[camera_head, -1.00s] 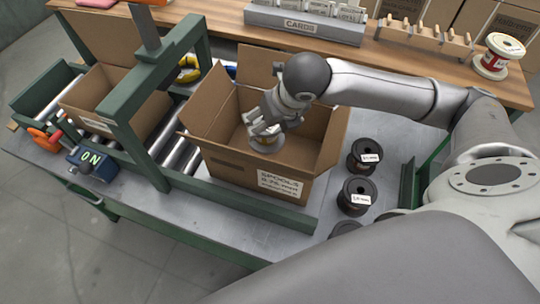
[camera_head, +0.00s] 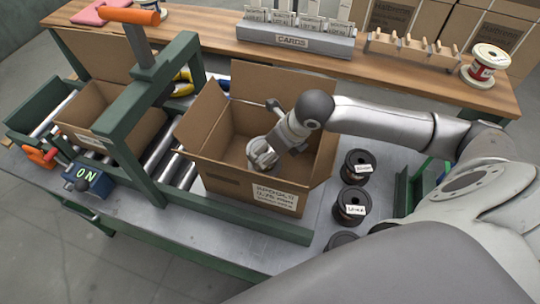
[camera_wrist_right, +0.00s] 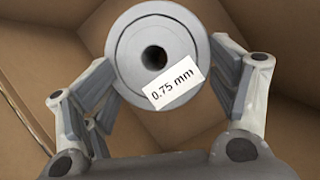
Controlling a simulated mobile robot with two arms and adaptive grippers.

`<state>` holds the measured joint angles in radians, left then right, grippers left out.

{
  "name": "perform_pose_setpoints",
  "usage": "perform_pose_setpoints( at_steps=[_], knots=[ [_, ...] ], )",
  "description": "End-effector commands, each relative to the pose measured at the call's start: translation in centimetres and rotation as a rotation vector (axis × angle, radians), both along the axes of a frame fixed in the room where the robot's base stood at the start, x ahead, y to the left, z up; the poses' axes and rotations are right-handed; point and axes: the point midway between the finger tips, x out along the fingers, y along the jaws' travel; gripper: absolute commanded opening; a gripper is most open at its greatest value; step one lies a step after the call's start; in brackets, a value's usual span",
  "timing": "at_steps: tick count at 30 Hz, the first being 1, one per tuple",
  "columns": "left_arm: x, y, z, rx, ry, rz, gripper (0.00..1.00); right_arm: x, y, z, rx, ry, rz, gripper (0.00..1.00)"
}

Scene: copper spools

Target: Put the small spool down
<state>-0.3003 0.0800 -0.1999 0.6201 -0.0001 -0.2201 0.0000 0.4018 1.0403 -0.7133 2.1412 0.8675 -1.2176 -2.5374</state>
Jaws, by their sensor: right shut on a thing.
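The small spool (camera_wrist_right: 123,60) shows close up in the right wrist view, with a grey flange, a dark centre hole and a white 0.75 mm label. My right gripper (camera_head: 262,156) is shut on it, one finger on each side. The gripper and spool are inside the open cardboard box (camera_head: 225,185) marked SPOOLS. My left gripper is not in view.
Several dark labelled spools (camera_head: 351,203) stand right of the box. A second open box (camera_head: 100,122) sits on the rollers at left under a green frame (camera_head: 138,150).

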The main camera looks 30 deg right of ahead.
Motion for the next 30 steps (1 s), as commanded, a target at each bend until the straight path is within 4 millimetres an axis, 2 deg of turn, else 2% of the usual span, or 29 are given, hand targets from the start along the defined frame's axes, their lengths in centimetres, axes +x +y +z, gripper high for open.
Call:
perform_pose_setpoints(
  at_steps=[5,11,12,16,26,30],
  knots=[
    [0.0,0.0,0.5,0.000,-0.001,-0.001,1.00,-0.1,0.1,-2.4,0.002,0.003,0.000,0.10],
    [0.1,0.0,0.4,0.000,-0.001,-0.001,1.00,0.0,0.0,-2.7,0.000,0.000,0.000,0.10],
    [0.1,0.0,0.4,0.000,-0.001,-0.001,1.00,-0.1,0.0,-2.8,-0.001,0.003,0.000,0.84],
    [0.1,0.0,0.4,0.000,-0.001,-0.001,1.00,-0.1,0.0,-2.8,-0.001,0.003,0.000,1.00],
    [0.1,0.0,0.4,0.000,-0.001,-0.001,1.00,-0.1,0.0,-2.7,-0.001,0.002,0.000,1.00],
    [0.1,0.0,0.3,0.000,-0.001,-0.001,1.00,-0.2,-0.2,-2.1,-0.002,-0.001,0.001,1.00]
  ],
)
